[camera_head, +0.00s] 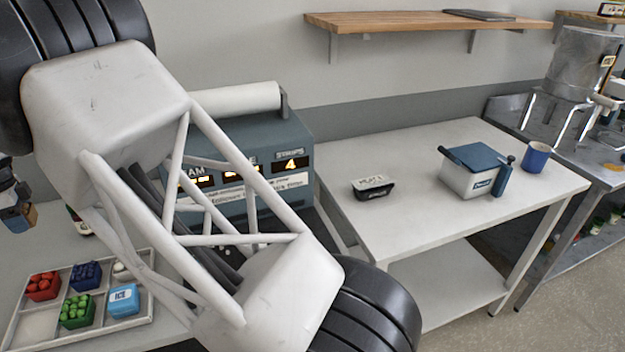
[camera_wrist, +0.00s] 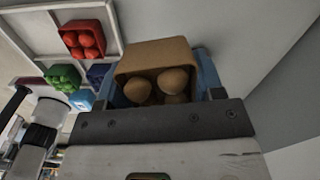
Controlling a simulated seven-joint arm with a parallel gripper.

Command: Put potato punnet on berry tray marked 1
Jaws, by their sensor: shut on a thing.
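My gripper (camera_wrist: 160,85) is shut on the potato punnet (camera_wrist: 153,56), a brown box with several round tan potatoes in it; its blue fingers flank the box. In the head view, the gripper (camera_head: 14,196) is at the left edge, partly cut off, with a brown piece of the punnet (camera_head: 18,217) showing. A pale divided tray (camera_head: 82,329) lies on the left counter, holding red, blue and green punnets and a light-blue box. Its front-left compartment looks empty. The tray (camera_wrist: 33,44) also shows at the upper left of the wrist view, apart from the held punnet. I see no mark 1.
My arm covers much of the head view. A blue-grey machine (camera_head: 285,139) with lit displays stands behind it. The right-hand white table (camera_head: 410,215) holds a small black-and-white tub (camera_head: 373,187), a blue-lidded box (camera_head: 470,175) and a blue mug (camera_head: 536,157).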

